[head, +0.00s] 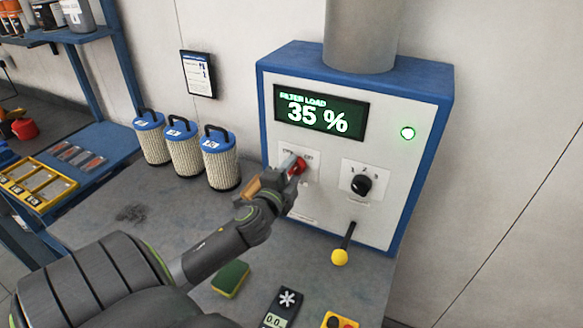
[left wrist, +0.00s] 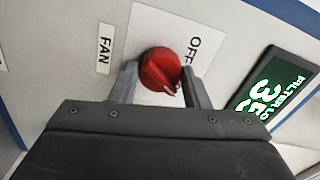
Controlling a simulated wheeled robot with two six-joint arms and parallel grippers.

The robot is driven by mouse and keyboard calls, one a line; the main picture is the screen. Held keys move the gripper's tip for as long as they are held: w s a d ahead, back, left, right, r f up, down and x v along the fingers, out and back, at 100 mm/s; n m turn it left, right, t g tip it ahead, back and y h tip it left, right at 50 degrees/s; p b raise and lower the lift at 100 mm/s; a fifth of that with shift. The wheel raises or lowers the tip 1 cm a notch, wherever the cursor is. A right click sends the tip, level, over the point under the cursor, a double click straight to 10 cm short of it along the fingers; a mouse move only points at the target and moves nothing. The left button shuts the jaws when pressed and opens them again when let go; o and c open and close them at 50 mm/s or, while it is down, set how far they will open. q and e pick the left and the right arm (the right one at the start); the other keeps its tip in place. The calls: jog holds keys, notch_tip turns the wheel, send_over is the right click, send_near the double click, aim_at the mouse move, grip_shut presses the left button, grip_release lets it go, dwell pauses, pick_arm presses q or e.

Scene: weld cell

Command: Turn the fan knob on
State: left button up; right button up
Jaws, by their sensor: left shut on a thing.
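The red fan knob (head: 298,166) sits on the left side of the control panel's grey face. In the left wrist view the knob (left wrist: 160,70) is between the two fingers, beside a FAN label (left wrist: 104,49) and the word OFF (left wrist: 192,48). My left gripper (head: 291,168) is shut on the knob. Its fingers also show in the left wrist view (left wrist: 161,88). The knob's exact pointer setting is hard to tell. My right gripper is not in view.
A black knob (head: 361,185) and a yellow-tipped lever (head: 340,256) are to the right. Three filter cartridges (head: 184,150) stand left. A sponge (head: 231,279) and a meter (head: 281,308) lie in front.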

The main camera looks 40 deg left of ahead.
pick_arm(q)
jog(key=shift+m+p, duration=0.45)
jog(key=shift+m, duration=0.65)
jog(key=o, duration=1)
jog(key=shift+s+d+f, duration=0.1)
jog(key=shift+s+d, duration=0.05)
jog(key=shift+s, duration=0.25)
jog(key=shift+b+v, duration=2.65)
jog(key=shift+v, duration=5.6)
